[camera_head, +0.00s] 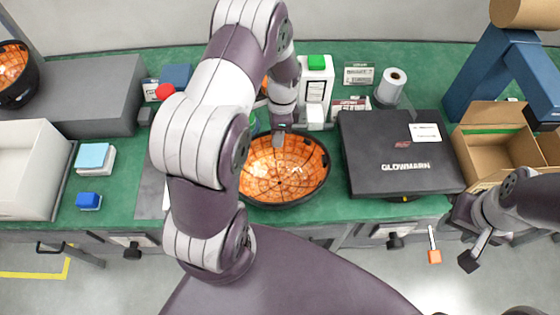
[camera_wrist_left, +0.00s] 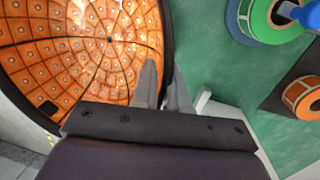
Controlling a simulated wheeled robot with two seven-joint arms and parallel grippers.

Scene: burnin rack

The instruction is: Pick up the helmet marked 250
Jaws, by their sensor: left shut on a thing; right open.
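An upturned black helmet (camera_head: 250,196) with an orange gridded lining lies on the green bench, near its front edge. No 250 mark is legible on it. My left gripper (camera_head: 280,140) is at its back rim. In the left wrist view, the fingers (camera_wrist_left: 165,88) lie on either side of the dark rim of the helmet (camera_wrist_left: 85,60) and are shut on it. A second orange-lined helmet (camera_head: 14,78) sits at the far left, partly cut off. My right gripper (camera_head: 470,245) is open, off the bench front at the lower right.
A black case (camera_head: 385,150) marked GLOWMARN stands right of the helmet. An open cardboard box (camera_head: 485,150) and blue stand (camera_head: 480,75) are farther right. A white bin (camera_head: 30,165) and grey block (camera_head: 95,90) are at left. A white box (camera_head: 315,85) and paper roll (camera_head: 391,82) stand behind.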

